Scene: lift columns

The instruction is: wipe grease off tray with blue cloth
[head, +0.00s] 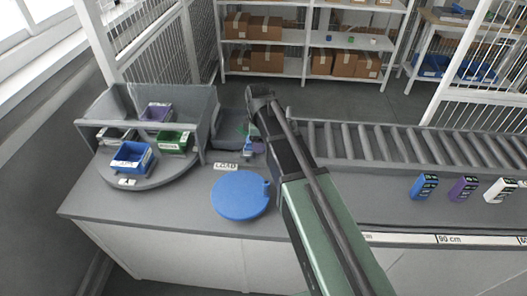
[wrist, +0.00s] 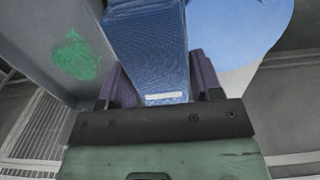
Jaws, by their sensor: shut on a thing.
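My gripper (wrist: 162,84) is shut on the blue cloth (wrist: 147,45), a thick block-like piece with a small white label. The cloth fills the space between the two dark purple fingers. The grey tray (wrist: 42,22) lies to the left of the cloth in the wrist view, with a green grease patch (wrist: 75,56) on it. The cloth is beside the patch, apart from it in the picture; whether it touches the tray cannot be told. In the head view the tray (head: 226,125) is behind the LOAD label, and my arm partly hides it and the patch.
A round blue disc (head: 240,195) lies on the bench in front. A grey stand (head: 96,139) with blue, purple and green bins is at left. A roller conveyor (head: 400,143) runs right. Blue, purple and white boxes (head: 463,189) stand at far right.

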